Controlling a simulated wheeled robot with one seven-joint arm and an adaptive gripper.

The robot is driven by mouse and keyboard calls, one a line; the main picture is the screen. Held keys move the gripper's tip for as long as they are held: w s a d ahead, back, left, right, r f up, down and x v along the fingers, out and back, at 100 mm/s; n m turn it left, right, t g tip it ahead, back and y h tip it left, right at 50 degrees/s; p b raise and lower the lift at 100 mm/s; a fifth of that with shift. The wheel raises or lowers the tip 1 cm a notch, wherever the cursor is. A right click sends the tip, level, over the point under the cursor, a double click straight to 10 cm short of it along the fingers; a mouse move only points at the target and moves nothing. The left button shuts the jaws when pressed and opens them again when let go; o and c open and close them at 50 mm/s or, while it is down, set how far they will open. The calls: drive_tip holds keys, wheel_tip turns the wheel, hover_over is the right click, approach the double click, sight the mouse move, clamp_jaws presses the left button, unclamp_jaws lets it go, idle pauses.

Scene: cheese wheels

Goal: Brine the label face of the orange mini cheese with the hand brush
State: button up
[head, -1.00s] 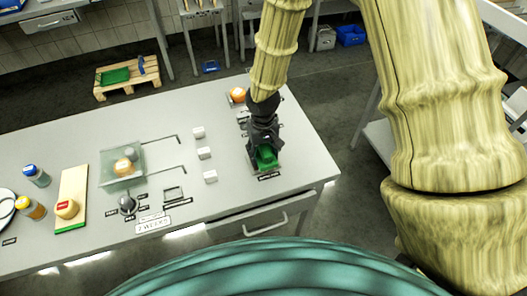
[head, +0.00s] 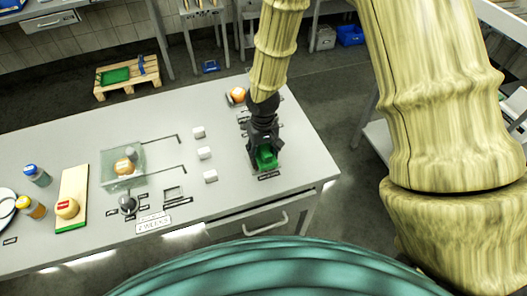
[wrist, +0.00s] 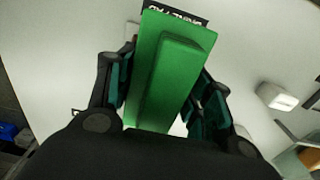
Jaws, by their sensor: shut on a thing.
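The green block with a raised ridge, which I take to be the hand brush (head: 265,157), is at the right end of the table by a dark label. My gripper (head: 262,143) points down at it from above. In the wrist view the gripper (wrist: 163,105) has its fingers closed along both sides of the brush (wrist: 170,65). I cannot tell whether the brush touches the table. An orange round cheese (head: 237,94) sits behind the gripper near the table's far edge; its label face cannot be made out.
Several white blocks (head: 204,153) stand left of the gripper.

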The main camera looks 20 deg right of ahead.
idle(0.5)
drive_tip(key=shift+r+p, duration=2.8)
drive_tip(key=shift+r, duration=0.65)
